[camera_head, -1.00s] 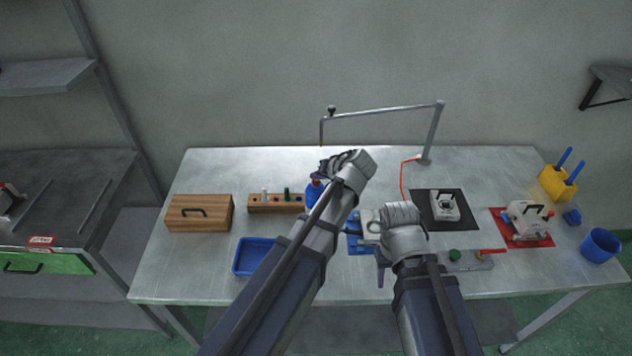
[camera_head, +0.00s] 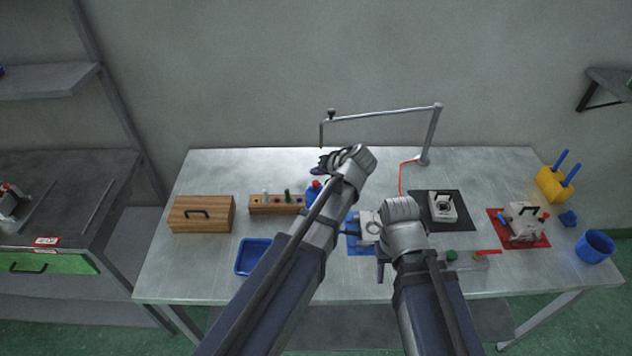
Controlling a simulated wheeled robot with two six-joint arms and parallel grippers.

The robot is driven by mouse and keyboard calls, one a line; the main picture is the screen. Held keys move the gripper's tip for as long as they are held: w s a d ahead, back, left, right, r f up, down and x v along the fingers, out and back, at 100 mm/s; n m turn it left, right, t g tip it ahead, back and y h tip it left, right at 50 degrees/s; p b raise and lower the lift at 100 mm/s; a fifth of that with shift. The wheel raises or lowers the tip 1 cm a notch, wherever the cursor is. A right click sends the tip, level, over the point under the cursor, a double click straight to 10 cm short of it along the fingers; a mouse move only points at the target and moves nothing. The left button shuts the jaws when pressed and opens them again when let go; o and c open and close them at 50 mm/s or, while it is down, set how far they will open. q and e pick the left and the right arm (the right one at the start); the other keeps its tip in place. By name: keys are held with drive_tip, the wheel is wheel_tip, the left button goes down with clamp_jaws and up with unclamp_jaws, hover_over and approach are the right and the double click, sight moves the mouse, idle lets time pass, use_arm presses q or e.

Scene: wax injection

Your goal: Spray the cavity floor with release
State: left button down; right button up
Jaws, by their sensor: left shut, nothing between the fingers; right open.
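A blue bottle with a red part at its top (camera_head: 313,190) stands on the table, partly hidden by my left arm. My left gripper (camera_head: 323,165) is shut and empty, above and behind the bottle in the picture; I cannot tell whether they touch. A pale mould block with a round ring (camera_head: 371,227) lies on a blue mat (camera_head: 353,243), partly covered by my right wrist. My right gripper (camera_head: 381,268) is open, pointing down in front of the block and mostly hidden by its own wrist. The cavity floor cannot be made out.
A white mould (camera_head: 441,208) sits on a black mat, another (camera_head: 523,221) on a red mat. A wooden box (camera_head: 201,214), rack (camera_head: 276,204) and blue tray (camera_head: 252,257) are left. A metal arm (camera_head: 382,111) spans the back. A blue cup (camera_head: 595,246) stands right.

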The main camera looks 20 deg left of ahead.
wheel_tip(320, 180, up, 5)
drive_tip(key=p, duration=0.4)
idle(2.4)
